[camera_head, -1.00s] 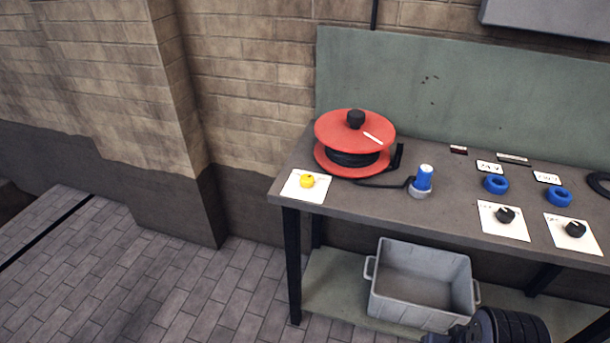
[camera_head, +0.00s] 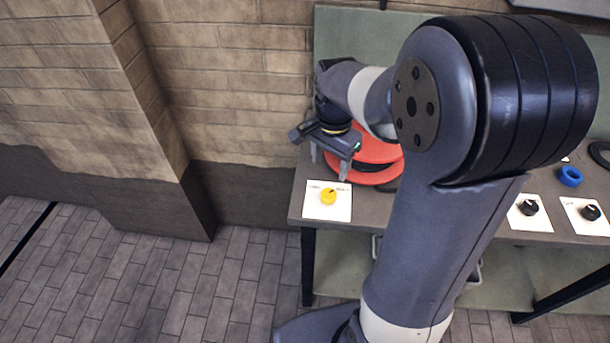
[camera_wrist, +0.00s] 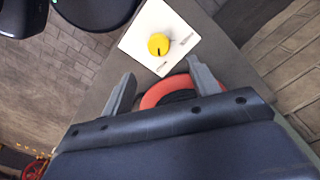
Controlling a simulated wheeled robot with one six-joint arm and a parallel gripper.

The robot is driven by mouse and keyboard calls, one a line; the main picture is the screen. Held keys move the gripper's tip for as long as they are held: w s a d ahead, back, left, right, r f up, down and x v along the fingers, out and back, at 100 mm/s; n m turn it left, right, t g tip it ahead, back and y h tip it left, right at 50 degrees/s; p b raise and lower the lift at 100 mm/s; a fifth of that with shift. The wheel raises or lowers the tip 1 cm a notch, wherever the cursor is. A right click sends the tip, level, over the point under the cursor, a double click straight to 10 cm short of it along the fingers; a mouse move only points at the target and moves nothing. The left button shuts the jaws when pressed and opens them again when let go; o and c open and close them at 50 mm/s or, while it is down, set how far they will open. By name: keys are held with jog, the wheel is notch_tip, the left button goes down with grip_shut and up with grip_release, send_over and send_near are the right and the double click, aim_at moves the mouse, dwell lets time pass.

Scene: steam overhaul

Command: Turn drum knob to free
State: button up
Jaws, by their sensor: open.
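The yellow knob (camera_head: 328,196) stands on a white card (camera_head: 341,208) at the left front corner of the bench. In the wrist view the yellow knob (camera_wrist: 159,44) has a dark pointer mark, and small print on the card is too small to read. The red cable drum (camera_head: 372,158) is behind the card, largely hidden by my arm and gripper. My gripper (camera_head: 328,170) is open and empty, above the bench between drum and knob. In the wrist view my gripper's fingers (camera_wrist: 160,82) are apart, with the knob beyond their tips and not touched.
A brick wall (camera_head: 230,80) stands behind. My arm hides the middle of the bench. The paved floor at left is clear.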

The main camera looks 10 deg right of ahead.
aim_at(328, 194)
notch_tip(328, 194, down, 10)
jog(key=shift+s+d+f, duration=0.1)
jog(key=shift+s+f, duration=0.05)
dwell(0.3)
jog(key=c, duration=1)
